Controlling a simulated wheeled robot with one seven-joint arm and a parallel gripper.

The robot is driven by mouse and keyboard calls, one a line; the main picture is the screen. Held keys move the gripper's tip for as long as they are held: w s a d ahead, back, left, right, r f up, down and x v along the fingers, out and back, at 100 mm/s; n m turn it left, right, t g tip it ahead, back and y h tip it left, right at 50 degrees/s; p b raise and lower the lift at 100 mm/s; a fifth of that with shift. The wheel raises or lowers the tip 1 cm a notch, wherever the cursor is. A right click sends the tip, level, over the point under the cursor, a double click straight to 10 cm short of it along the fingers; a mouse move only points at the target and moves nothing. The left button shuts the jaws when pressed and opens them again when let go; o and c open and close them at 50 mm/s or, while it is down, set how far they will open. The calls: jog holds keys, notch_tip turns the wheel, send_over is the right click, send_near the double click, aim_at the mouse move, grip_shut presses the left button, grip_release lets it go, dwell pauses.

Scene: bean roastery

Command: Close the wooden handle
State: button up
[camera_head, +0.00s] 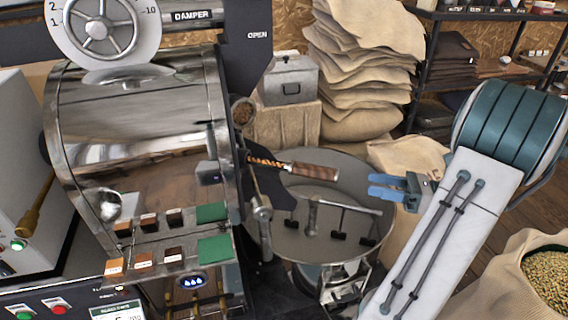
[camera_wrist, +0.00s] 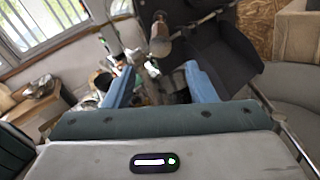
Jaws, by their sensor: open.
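The wooden handle (camera_head: 314,171) is a brown grip on a coiled shaft. It sticks out to the right from the front of the shiny metal roaster (camera_head: 150,130), above the round cooling tray (camera_head: 350,252). My gripper (camera_head: 370,187), with blue fingers, is to the right of the handle's end and apart from it, pointing left with nothing held. In the wrist view, my open gripper (camera_wrist: 160,68) frames a metal lever or bracket. A brown wooden piece (camera_wrist: 160,44) shows above it, probably the same handle. I cannot tell the handle's exact depth from my fingers.
A grey metal lever (camera_head: 262,220) stands beside the roaster front, left of the cooling tray. Metal stirring arms (camera_head: 318,215) lie in the tray. A stack of sacks (camera_head: 362,70) and a lidded metal box (camera_head: 288,80) are behind. A bean sack (camera_head: 515,280) stands at right.

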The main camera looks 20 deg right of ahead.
jog(key=shift+r, duration=0.15)
grip_shut()
jog(key=s+d+r+n+g+h, duration=0.3)
jog(key=r+g+h, duration=0.2)
jog(key=r+h, duration=0.3)
jog(key=w+a+f+p, duration=0.1)
jog(key=w+a+f, duration=0.5)
jog(key=a, duration=0.2)
jog(key=shift+w+a+f+y, duration=0.15)
jog(key=shift+w+a+y, duration=0.15)
jog(key=shift+w, duration=0.1)
